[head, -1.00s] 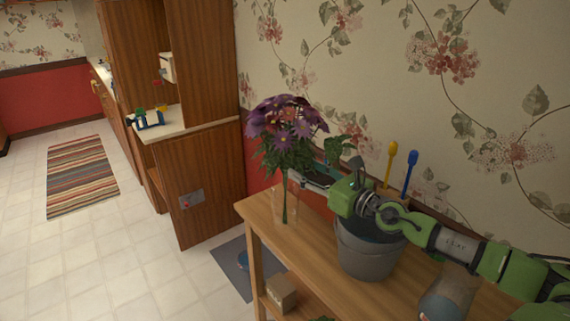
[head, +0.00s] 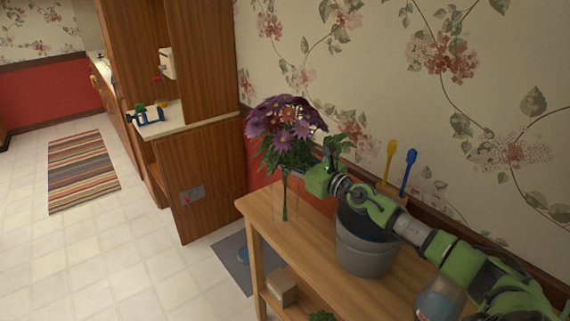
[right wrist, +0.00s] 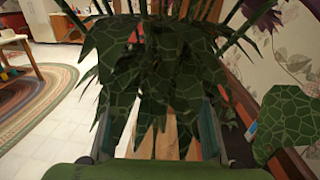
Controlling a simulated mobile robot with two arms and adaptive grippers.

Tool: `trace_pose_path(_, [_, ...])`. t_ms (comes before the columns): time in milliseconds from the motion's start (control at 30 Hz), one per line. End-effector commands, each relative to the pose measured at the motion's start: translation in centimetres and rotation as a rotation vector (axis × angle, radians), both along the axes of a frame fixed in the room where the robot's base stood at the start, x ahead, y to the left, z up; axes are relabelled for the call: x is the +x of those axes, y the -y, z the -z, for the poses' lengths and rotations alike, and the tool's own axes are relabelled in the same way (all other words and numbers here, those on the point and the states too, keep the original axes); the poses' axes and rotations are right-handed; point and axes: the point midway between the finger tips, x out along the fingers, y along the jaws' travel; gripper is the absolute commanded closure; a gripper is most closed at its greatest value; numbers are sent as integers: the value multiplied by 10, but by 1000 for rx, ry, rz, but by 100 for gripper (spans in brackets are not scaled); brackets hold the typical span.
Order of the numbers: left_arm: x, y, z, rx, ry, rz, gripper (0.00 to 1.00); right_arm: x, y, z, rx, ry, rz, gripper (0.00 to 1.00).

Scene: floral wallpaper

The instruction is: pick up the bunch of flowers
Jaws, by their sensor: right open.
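The bunch of flowers (head: 286,122), purple blooms over green leaves, stands upright in a clear glass vase (head: 293,208) at the far left end of the wooden table (head: 318,248). My right gripper (head: 303,172) reaches in from the right, just under the blooms at the leaves; its fingertips are largely hidden there. In the right wrist view the gripper (right wrist: 158,130) is open, one finger on each side. The leaves (right wrist: 155,75) hang in front of and between the fingers, and I cannot tell whether they touch. My left gripper is not in view.
A grey bucket (head: 365,248) stands on the table below my right arm. Yellow (head: 390,155) and blue (head: 408,172) utensils stand behind it against the wall. A glass jar (head: 438,302) is nearer. A small box (head: 282,288) sits on the lower shelf.

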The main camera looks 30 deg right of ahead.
Motion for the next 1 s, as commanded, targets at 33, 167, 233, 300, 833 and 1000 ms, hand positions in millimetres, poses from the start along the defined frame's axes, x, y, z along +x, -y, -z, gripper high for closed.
trace_pose_path(33, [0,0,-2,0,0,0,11,6,-1,-2,4,2,1,53])
trace_pose_path(167, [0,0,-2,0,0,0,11,15,-3,0,2,0,-1,53])
trace_pose_path(233, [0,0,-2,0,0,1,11,17,-3,0,1,0,-1,53])
trace_pose_path(300, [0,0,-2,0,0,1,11,17,-4,0,0,-1,-1,53])
trace_pose_path(833, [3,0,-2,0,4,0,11,17,-3,-1,0,2,0,100])
trace_pose_path(1000, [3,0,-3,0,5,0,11,17,-3,-2,0,2,0,100])
